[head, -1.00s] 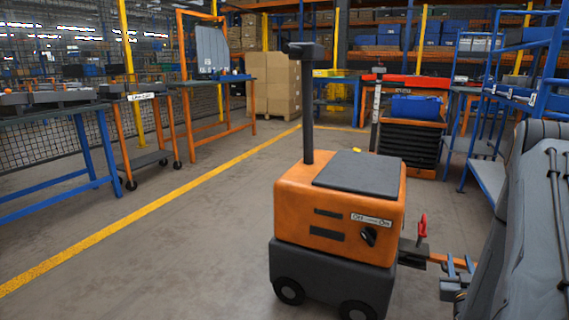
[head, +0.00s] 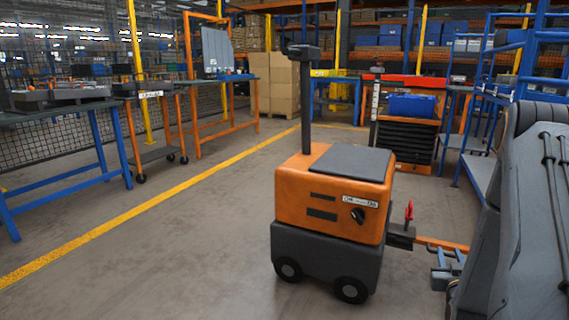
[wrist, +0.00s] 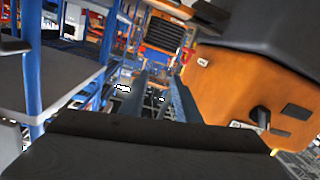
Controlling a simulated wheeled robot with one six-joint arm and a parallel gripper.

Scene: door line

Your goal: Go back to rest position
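My gripper (wrist: 157,88) shows in the wrist view as two grey-blue fingers beyond a dark housing. The fingers stand apart, and I see nothing held between them. To their right is the orange and dark grey tug (wrist: 240,85), close by. In the head view the tug (head: 333,205) stands on the floor at centre, with a dark mast. A red handle (head: 409,211) stands upright at its hitch, beside an orange bar (head: 440,243) running right.
A large grey body (head: 535,210) fills the right edge; I cannot tell what it is. A blue rack (head: 480,180) stands behind it. A tool cabinet (head: 405,140) is at the back. Workbenches (head: 60,110) line the left. The floor left of the tug is clear, crossed by a yellow line (head: 150,207).

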